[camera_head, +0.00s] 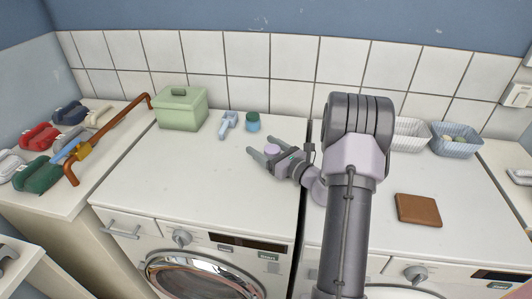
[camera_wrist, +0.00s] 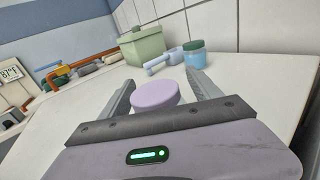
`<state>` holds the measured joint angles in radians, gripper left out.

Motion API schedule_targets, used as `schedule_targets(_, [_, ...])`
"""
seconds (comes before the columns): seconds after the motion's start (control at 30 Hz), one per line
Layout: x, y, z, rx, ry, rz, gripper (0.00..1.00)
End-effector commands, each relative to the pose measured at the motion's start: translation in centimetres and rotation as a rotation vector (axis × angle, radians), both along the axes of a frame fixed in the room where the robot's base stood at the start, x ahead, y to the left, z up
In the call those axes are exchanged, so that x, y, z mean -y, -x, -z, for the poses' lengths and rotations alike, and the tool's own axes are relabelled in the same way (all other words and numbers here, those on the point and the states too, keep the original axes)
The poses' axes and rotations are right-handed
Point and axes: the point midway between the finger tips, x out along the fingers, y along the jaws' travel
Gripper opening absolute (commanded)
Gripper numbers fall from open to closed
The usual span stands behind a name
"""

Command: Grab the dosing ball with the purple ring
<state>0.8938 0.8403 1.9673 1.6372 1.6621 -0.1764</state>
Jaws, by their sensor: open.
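A small round thing with a pale purple top, likely the dosing ball (camera_head: 272,149), is on the left white worktop by my gripper (camera_head: 262,152). In the wrist view the purple top (camera_wrist: 155,94) shows between my two fingers (camera_wrist: 160,84), close in front of the palm. The fingers are apart, one on each side of it. I cannot tell whether either finger touches it. Its lower part is hidden by the palm, and no separate ring can be made out.
Behind stand a green lidded box (camera_head: 181,108), a pale blue scoop (camera_head: 228,124) and a blue jar with a teal lid (camera_head: 252,122). Baskets (camera_head: 456,139) and a brown block (camera_head: 418,210) are right. The worktop's front left is clear.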

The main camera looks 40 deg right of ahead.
Motion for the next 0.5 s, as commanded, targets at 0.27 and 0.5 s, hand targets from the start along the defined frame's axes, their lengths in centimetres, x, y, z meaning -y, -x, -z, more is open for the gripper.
schedule_targets(0.27, [-0.03, 0.05, 0.16, -0.002, -0.002, -0.001, 0.33])
schedule_targets(0.5, [-0.03, 0.06, 0.15, -0.002, -0.002, -0.001, 0.06])
